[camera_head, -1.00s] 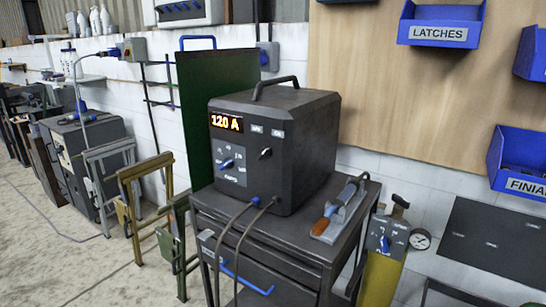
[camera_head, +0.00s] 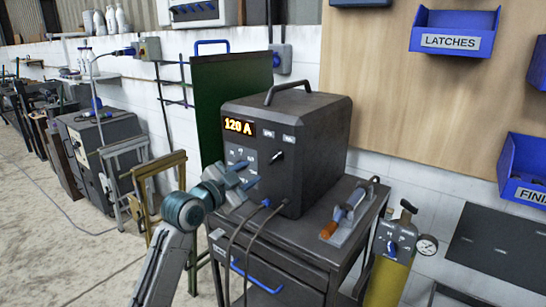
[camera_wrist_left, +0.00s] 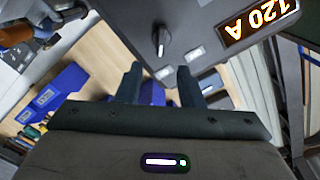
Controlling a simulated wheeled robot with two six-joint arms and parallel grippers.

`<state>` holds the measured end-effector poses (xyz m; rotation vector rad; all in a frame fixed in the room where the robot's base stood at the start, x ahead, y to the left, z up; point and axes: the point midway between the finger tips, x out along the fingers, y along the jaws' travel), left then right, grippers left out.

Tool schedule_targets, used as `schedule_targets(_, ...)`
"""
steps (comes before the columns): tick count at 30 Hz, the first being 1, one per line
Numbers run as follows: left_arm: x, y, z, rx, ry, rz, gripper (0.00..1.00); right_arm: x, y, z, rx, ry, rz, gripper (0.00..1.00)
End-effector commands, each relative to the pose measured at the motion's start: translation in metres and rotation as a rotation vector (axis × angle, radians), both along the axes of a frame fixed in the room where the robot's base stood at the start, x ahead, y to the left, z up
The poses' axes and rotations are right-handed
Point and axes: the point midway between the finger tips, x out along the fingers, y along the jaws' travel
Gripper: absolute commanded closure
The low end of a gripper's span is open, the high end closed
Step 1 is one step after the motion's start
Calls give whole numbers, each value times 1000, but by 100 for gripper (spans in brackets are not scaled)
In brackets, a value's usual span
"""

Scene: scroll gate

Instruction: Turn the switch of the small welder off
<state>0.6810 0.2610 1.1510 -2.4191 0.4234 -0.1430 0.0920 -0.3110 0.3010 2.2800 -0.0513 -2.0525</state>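The small welder (camera_head: 315,150) is a dark grey box with a lit "120 A" display, standing on a cart. Its black switch knob (camera_head: 277,155) sits on the front below two small label plates. In the left wrist view the knob (camera_wrist_left: 161,40) has a white mark that points toward the plate farther from the display. My left gripper (camera_head: 250,175) is in front of the welder's face, left of and below the switch, apart from it. Its fingers are open and empty in the left wrist view (camera_wrist_left: 160,85). It covers the blue dial in the head view. My right gripper is not in view.
Two cables hang from the welder's front over the cart (camera_head: 310,238). A tool with an orange tip (camera_head: 345,215) lies right of the welder. A yellow cylinder (camera_head: 387,280) with a gauge stands at the cart's right. A green panel (camera_head: 222,100) stands behind.

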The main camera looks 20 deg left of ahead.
Motion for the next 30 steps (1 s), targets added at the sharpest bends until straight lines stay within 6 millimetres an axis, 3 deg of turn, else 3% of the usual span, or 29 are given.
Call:
schedule_targets(5, 11, -6, 8, 3, -11, -6, 66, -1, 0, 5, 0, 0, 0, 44)
schedule_targets(18, 84, -33, 8, 2, -10, -6, 66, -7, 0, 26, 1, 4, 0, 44)
schedule_targets(24, 98, -38, 6, 4, -10, -4, 66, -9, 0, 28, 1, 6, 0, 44)
schedule_targets(30, 100, -38, 5, 5, -10, -4, 66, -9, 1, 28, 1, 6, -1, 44)
